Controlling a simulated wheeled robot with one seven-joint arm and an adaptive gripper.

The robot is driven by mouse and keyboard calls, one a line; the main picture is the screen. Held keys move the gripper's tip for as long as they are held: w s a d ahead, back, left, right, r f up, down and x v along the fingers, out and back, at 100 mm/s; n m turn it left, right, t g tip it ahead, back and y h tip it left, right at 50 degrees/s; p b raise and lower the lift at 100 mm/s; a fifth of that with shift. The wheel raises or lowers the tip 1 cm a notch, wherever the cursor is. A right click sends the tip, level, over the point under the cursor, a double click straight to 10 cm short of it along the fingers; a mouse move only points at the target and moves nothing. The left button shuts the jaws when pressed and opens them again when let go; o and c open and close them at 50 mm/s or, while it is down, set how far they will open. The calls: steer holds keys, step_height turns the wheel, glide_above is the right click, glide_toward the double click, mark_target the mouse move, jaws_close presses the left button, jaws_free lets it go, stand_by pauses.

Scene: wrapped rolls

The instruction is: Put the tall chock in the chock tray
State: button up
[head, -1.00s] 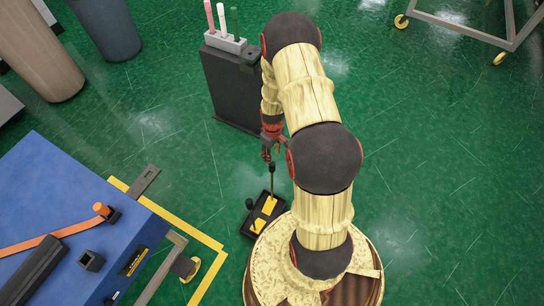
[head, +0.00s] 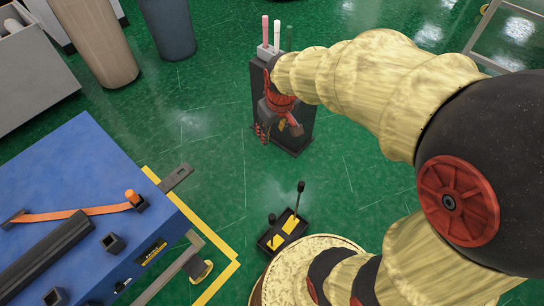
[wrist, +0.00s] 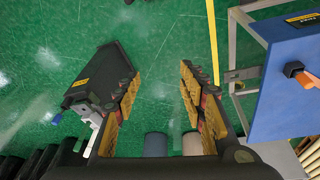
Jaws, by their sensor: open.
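A black tray (head: 265,246) lies on the floor beside my round base in the head view; I take it as the chock tray. A tall black handle with a round knob (head: 300,188), which looks like the tall chock, stands in it by one of two yellow patches. A shorter black knob (head: 272,218) shows at its left edge. The bottoms are too small to make out. My gripper (head: 276,128) hangs in front of the black cabinet, apart from the tray. In the wrist view my gripper (wrist: 160,97) is open, with nothing between its yellow-padded fingers.
The black cabinet (head: 298,133) carries a holder with pink, white and green rods. A blue table (head: 70,175) with an orange strap (head: 75,215) and black blocks stands at left. Two wrapped rolls (head: 103,50) stand behind. Green floor between is clear.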

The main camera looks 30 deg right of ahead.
steer(key=s+a+r+t, duration=0.1)
steer(key=s+a+r, duration=0.3)
steer(key=s, duration=0.3)
steer(key=s+a+r+t, duration=0.1)
steer(key=s+a+r, duration=0.4)
steer(key=s+r, duration=0.2)
steer(key=shift+s+m+y, duration=0.3)
steer(key=shift+s+y, duration=0.1)
steer(key=shift+s, duration=0.1)
steer(key=shift+r, duration=0.1)
